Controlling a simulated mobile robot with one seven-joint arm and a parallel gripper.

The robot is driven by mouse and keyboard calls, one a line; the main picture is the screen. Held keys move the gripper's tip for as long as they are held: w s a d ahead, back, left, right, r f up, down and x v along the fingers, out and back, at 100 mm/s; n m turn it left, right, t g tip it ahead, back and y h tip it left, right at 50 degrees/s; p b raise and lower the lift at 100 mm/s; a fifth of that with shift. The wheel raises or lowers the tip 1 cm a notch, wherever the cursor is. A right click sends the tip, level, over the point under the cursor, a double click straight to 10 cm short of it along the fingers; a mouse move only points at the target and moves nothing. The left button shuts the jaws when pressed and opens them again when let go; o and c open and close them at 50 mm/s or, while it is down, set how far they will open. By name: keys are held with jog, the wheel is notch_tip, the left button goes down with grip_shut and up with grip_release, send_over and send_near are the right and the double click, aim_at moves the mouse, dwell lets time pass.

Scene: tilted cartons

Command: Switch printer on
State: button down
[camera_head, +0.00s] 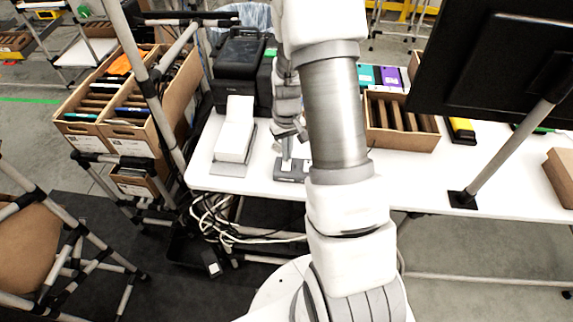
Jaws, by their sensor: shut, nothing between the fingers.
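A black, boxy machine that looks like the printer (238,75) stands at the back left of the white table. A white upright device on a grey base (235,130) stands in front of it; I cannot tell whether this is a printer too. My gripper (290,137) is small in view, right of the white device and above a small grey device (291,169) on the table. It is shut and empty. I cannot tell whether it touches the grey device. No power switch can be made out. My arm covers the middle of the table.
An open carton with dividers (402,138) sits right of my arm on the white table (420,180). A black monitor (480,60) on a pole (507,143) overhangs the right side. Tilted cartons (128,100) fill a rack at left. Loose cables (225,222) hang below the table.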

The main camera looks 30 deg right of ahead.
jog(key=shift+f, duration=0.4)
jog(key=shift+r, duration=0.15)
jog(key=shift+r+p, duration=2)
jog(key=shift+r, duration=1.4)
jog(key=s+a+r+t, duration=0.1)
jog(key=s+a+r, duration=0.15)
jog(key=r, duration=0.55)
jog(key=s+a+r+t, duration=0.15)
jog(key=a+r, duration=0.25)
jog(key=r, duration=0.5)
jog(key=s+a+r+t, duration=0.1)
jog(key=s+a+r, duration=0.2)
jog(key=s+r, duration=0.2)
jog(key=s+a+r+t, duration=0.2)
jog(key=s+r, duration=0.3)
jog(key=s, duration=0.4)
jog(key=shift+s+a+n, duration=0.35)
jog(key=shift+a+n, duration=0.05)
jog(key=shift+a, duration=0.1)
